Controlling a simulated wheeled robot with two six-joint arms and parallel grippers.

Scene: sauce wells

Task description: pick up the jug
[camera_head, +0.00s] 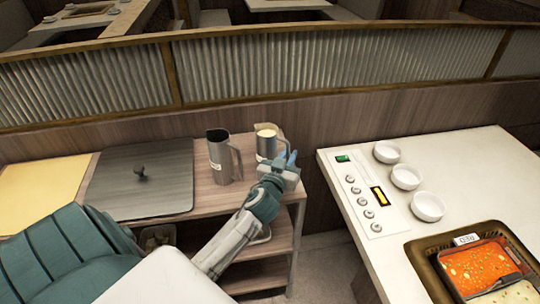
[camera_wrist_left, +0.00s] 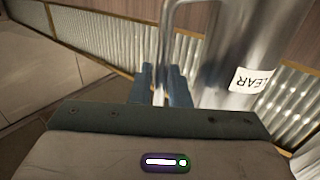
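A steel jug (camera_head: 266,146) with pale contents at its rim stands upright at the right end of the wooden shelf top. In the left wrist view, the jug's wall (camera_wrist_left: 228,50) bears a white label with letters like "LEAR". Its handle comes down between the two blue fingers. My left gripper (camera_head: 287,163) is at the jug's right side; in the wrist view its fingers (camera_wrist_left: 161,85) stand close on both sides of the handle and look shut on it. A second steel jug (camera_head: 222,160), dark inside, stands just to the left. My right gripper is not in view.
A dark lidded plate (camera_head: 140,185) with a knob and a yellow board (camera_head: 40,183) lie left of the jugs. A white counter (camera_head: 470,165) at right holds several white bowls (camera_head: 405,177) and a framed food tray (camera_head: 425,255). A corrugated partition (camera_head: 300,65) stands behind.

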